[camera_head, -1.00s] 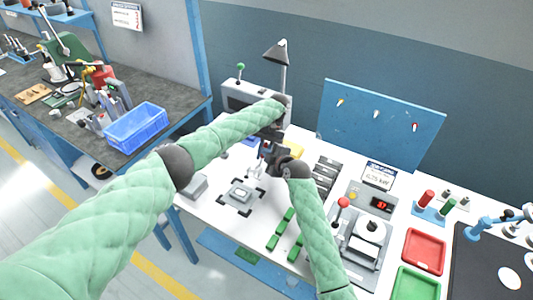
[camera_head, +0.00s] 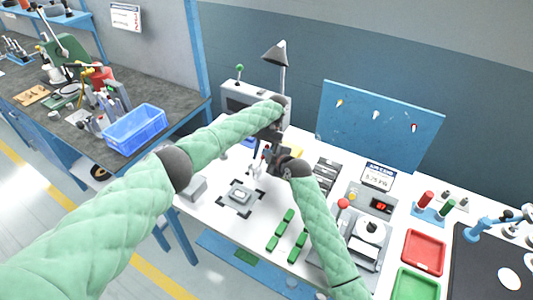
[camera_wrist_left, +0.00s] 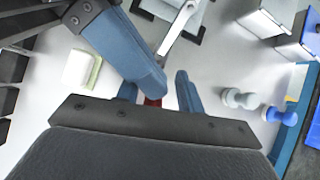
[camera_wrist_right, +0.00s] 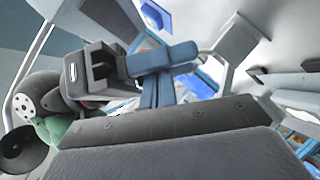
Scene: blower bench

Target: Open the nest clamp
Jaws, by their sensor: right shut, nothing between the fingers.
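The nest (camera_head: 240,196) is a grey block inside black corner marks on the white bench. Just behind it is the nest clamp, with a pale metal arm (camera_head: 256,170) and a red grip. In the left wrist view the metal arm (camera_wrist_left: 178,32) runs toward the red grip (camera_wrist_left: 152,101). My left gripper (camera_head: 266,150) is over the clamp, its fingers apart on either side of the red grip. My right gripper (camera_head: 273,160) is close beside it, shut and empty. Its blue finger crosses the left wrist view. The grippers hide much of the clamp.
Green blocks (camera_head: 287,229) lie right of the nest. A grey box (camera_head: 193,188) is to its left. A lamp (camera_head: 278,60) and a grey cabinet (camera_head: 240,97) stand behind. A scale (camera_head: 368,233) and a red tray (camera_head: 424,250) are at the right.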

